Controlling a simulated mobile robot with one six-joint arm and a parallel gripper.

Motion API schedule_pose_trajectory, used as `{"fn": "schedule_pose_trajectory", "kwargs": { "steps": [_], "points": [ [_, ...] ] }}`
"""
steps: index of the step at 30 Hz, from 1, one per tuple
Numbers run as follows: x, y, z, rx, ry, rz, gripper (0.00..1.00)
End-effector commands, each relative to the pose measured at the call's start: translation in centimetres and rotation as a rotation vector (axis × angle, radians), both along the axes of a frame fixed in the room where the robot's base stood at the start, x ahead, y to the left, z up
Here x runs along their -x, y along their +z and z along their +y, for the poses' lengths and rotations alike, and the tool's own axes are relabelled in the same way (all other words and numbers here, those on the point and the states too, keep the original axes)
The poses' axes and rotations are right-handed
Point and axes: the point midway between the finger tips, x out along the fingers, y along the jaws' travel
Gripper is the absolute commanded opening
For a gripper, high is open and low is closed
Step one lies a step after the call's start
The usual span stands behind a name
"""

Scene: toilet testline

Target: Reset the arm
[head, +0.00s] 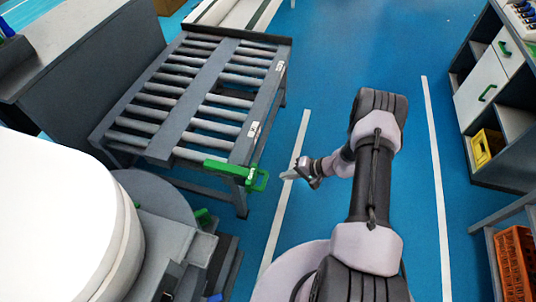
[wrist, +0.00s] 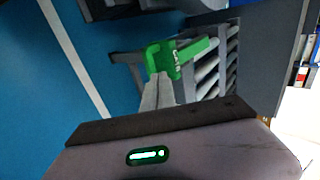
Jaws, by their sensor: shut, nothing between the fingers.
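My gripper (head: 287,175) is shut and empty in the head view, held out to the left of my arm over the blue floor. Its closed fingers (wrist: 158,92) point up the wrist view. A green clamp-like piece (head: 257,179) sits on the near right corner of the roller table (head: 240,142), just left of my fingertips in the head view. In the wrist view the green piece (wrist: 162,58) appears just beyond the fingertips; I cannot tell whether they touch it.
A large white rounded object (head: 60,220) stands at the lower left. Shelving with a yellow crate (head: 487,146) and an orange crate (head: 515,262) stands at the right.

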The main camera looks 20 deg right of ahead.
Motion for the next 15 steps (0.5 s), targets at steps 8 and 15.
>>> {"fn": "schedule_pose_trajectory", "kwargs": {
  "steps": [8, 15],
  "points": [
    [-2.9, 11.2, 1.7, 0.044, 0.088, 0.004, 0.00],
    [2.1, 34.3, 9.8, 0.235, 0.218, 0.042, 0.00]
  ]
}}
